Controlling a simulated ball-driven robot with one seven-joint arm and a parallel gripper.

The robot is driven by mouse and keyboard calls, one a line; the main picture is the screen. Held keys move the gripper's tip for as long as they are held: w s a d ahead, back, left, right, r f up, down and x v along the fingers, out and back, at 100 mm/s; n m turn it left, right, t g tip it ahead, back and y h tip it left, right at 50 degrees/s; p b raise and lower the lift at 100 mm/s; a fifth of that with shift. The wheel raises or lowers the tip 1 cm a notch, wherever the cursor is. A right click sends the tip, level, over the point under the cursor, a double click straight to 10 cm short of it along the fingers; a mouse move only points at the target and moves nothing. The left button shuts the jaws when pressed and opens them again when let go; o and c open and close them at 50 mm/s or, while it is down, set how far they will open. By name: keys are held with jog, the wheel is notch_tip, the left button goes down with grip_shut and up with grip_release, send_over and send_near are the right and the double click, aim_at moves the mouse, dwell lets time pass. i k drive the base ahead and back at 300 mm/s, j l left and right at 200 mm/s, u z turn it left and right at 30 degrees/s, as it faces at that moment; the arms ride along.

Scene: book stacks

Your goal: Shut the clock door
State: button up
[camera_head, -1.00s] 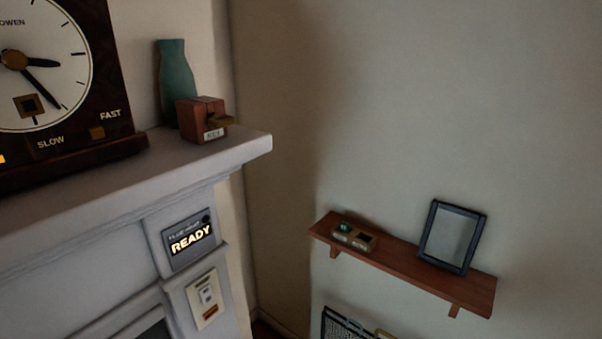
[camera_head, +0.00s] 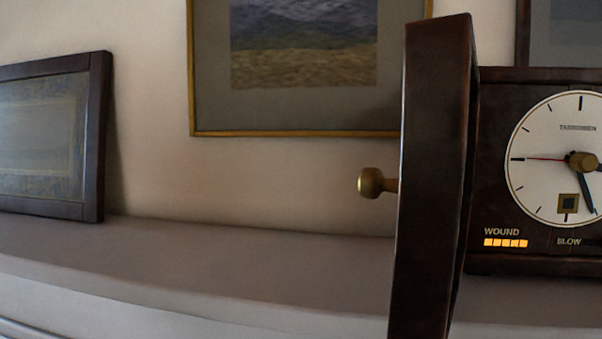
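The clock (camera_head: 500,120) stands on the mantel at the right, its dark wooden case cut off by the picture's edge. Its white face (camera_head: 545,130) shows dark hands and a thin red one. The clock door (camera_head: 433,190) stands open, swung out from the left side of the case and seen nearly edge-on. A round brass knob (camera_head: 372,183) sticks out from the door's left side. Below the face, "WOUND" is lit above a row of orange bars. My gripper is not in view.
A dark-framed picture (camera_head: 98,140) leans at the far left. A gold-framed landscape (camera_head: 300,134) hangs on the wall behind the door.

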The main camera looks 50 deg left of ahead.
aim_at(440, 107)
jog(key=u, duration=0.85)
